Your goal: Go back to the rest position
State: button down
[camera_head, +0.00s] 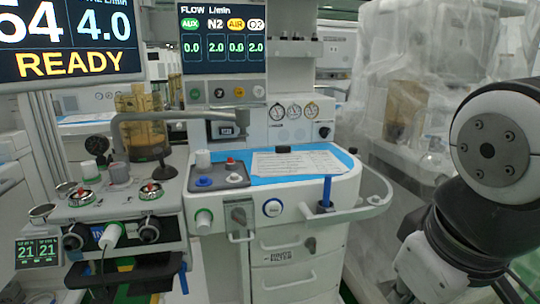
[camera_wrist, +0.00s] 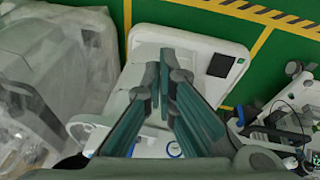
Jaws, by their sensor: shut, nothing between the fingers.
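My gripper (camera_wrist: 163,68) shows in the wrist view, its two teal fingers reaching away from the camera with the tips together and nothing held. Beyond the fingers is a white cart (camera_wrist: 196,42) with a dark square panel, seen from above on a green floor. In the head view only links of my arm show at the right edge; my gripper cannot be made out there. The anaesthesia cart (camera_head: 300,225) stands in front of me with a blue-topped work surface and papers on it.
Equipment under clear plastic (camera_head: 405,90) stands right of the cart, near my arm; plastic-wrapped equipment (camera_wrist: 55,80) also fills the wrist view's left. A curved handrail (camera_head: 372,208) juts from the cart's right side. Cables and equipment (camera_wrist: 285,120) lie at the wrist view's right.

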jog(key=s+d+f+m+g, duration=0.2)
jog(key=s+f+m+g, duration=0.15)
jog(key=s, duration=0.75)
notch_tip(320, 180, up, 32)
jog(key=t+p, duration=0.4)
jog(key=p, duration=2.6)
jog(key=shift+s+d+f+m+y, duration=0.2)
jog(key=shift+d+m+y, duration=0.1)
jog(key=shift+m, duration=0.15)
